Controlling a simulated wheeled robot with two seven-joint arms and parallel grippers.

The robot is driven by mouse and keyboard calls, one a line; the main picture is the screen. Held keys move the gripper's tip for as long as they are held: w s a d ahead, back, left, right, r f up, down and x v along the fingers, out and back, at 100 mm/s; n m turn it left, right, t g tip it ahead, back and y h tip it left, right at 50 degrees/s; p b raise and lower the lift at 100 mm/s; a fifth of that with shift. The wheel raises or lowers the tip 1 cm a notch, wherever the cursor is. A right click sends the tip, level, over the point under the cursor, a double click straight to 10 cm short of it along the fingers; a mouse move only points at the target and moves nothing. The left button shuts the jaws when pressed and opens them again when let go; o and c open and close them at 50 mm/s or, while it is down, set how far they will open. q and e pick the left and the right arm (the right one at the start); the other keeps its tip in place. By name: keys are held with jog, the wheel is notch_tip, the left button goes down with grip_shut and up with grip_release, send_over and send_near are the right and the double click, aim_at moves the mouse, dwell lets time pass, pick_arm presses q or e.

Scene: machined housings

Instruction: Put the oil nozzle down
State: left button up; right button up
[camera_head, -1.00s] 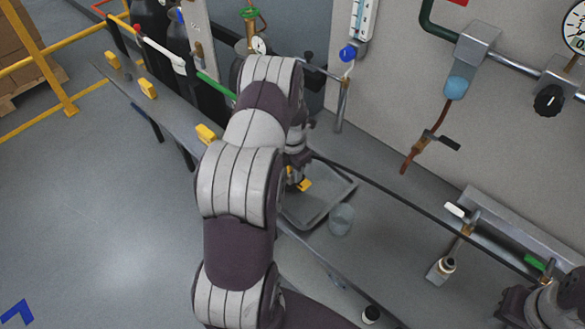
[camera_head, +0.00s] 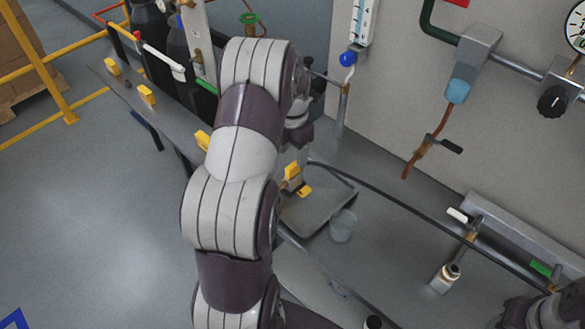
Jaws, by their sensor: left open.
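My left gripper (camera_head: 299,148) is mostly hidden behind its own wrist and arm, which rise through the middle of the view. It is open above the rear edge of a shallow grey tray (camera_head: 330,207). Small yellow pieces (camera_head: 292,172) show just below it, on or beside the tray. I cannot tell whether one belongs to the oil nozzle. A copper-coloured pipe with a dark lever (camera_head: 431,146) hangs from a light-blue fitting at the wall, apart from the gripper. Part of what looks like my right arm shows at the lower right corner; its fingers cannot be made out.
A clear cup (camera_head: 342,225) stands at the tray's right corner. Dark cylinders (camera_head: 176,45) stand behind the bench at upper left. The grey floor at left is open, beyond it a yellow rail (camera_head: 45,62).

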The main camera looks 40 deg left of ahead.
pick_arm(q)
jog(key=s+d+r+m, duration=0.1)
jog(key=s+d+m, duration=0.3)
jog(key=m, duration=0.7)
jog(key=s+d+r+m+t, duration=0.1)
jog(key=s+d+m, duration=0.4)
jog(key=d+m, duration=0.4)
jog(key=s+d+r+m, duration=0.2)
jog(key=s+d+m, duration=0.2)
jog(key=m, duration=1)
jog(key=d, duration=0.2)
jog(key=shift+s+d+m, duration=0.35)
jog(key=shift+s+m, duration=0.05)
